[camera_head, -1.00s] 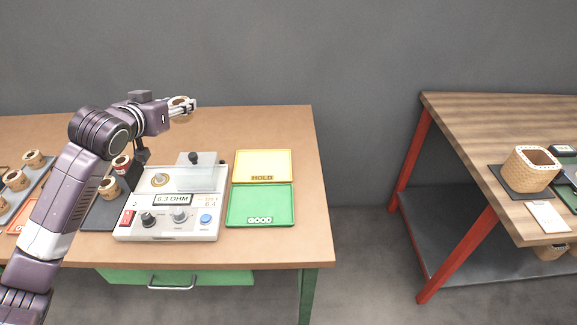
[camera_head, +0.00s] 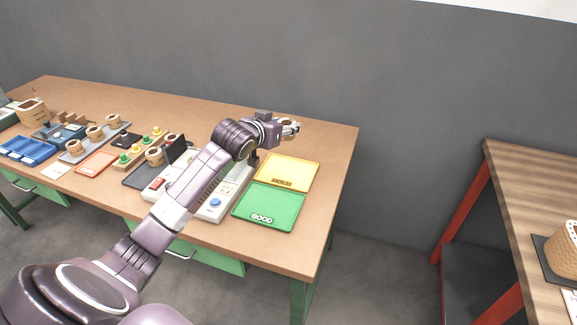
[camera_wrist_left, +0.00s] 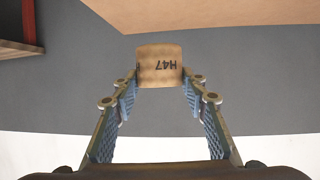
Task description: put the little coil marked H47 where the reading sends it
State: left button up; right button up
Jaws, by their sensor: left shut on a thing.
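My left gripper (camera_head: 292,128) is shut on a small tan coil (camera_head: 285,122) and holds it up in the air beyond the trays. In the left wrist view the coil (camera_wrist_left: 160,58) sits between the fingertips (camera_wrist_left: 160,80), its mark H47 upside down. The white tester (camera_head: 213,208) is mostly behind my left arm, and its display is hidden. The yellow tray marked HOLD (camera_head: 288,163) and the green tray marked GOOD (camera_head: 270,192) lie right of the tester, and both look empty. My right gripper is not in view.
An orange-rimmed tray (camera_head: 94,163) and blue bins (camera_head: 28,151) lie further left. A gap of floor separates the wooden bench (camera_head: 515,185) at right.

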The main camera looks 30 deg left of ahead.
pick_arm(q)
notch_tip(320, 180, down, 14)
jog(key=shift+d+r, duration=0.1)
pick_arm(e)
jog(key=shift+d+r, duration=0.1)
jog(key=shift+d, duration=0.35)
pick_arm(q)
jog(key=o, duration=1.4)
jog(key=shift+f, duration=0.2)
jog(key=shift+c, duration=0.2)
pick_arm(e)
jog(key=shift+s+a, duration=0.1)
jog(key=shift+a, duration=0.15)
pick_arm(q)
jog(key=shift+r, duration=0.25)
jog(key=v, duration=1.2)
jog(key=shift+f, duration=0.15)
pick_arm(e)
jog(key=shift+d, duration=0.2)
